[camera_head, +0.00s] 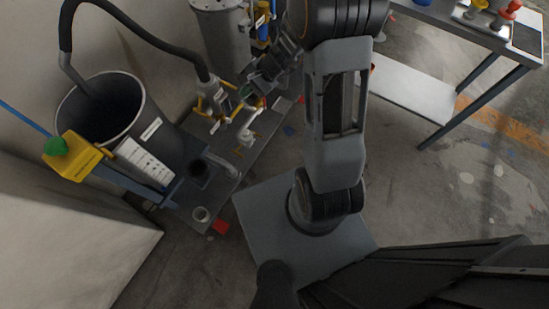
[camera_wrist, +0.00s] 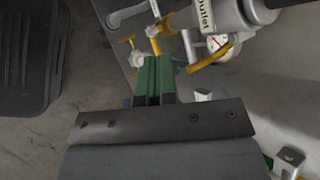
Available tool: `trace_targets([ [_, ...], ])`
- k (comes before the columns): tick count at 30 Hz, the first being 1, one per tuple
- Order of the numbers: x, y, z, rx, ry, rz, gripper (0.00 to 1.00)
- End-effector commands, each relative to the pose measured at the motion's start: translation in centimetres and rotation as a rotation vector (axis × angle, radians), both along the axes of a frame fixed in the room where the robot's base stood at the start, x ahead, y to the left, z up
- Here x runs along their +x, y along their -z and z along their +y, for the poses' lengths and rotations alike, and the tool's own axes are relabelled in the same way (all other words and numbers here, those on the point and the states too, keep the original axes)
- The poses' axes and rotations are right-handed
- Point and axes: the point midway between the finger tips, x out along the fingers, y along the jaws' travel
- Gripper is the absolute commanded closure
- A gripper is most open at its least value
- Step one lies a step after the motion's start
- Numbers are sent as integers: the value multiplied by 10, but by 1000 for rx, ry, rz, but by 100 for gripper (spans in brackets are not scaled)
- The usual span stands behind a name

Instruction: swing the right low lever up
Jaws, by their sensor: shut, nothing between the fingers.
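Several yellow lever handles sit on the valve pipework at the left; I cannot tell for certain which is the right low lever. In the wrist view, one yellow lever (camera_wrist: 207,57) slants below the pipe marked "Outlet" (camera_wrist: 205,16), close to the right of my fingertips. Another yellow handle (camera_wrist: 154,42) stands just beyond the fingertips, and a small yellow T-handle (camera_wrist: 126,40) lies to its left. My gripper (camera_wrist: 154,66), with green fingers, is shut and empty; contact with a lever is not clear. In the head view my gripper (camera_head: 252,92) is beside the valves, partly hidden by my arm.
A dark open bucket (camera_head: 108,105) with a black hose (camera_head: 135,25) stands left of the valves. A grey metal cylinder (camera_head: 222,40) rises behind them. A table (camera_head: 440,22) is at upper right. Floor between the valves and table is mostly clear.

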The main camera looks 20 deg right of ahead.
Motion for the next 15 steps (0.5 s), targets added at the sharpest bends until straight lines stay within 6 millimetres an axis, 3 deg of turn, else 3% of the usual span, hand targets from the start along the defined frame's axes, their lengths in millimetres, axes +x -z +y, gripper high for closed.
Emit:
trace_targets([
  [1, 12, 70, -6, 65, 104, 60, 100],
  [3, 28, 129, -15, 144, 251, 120, 100],
  [9, 49, 292, -46, 312, 645, 267, 100],
  [15, 40, 422, -73, 397, 958, 371, 100],
])
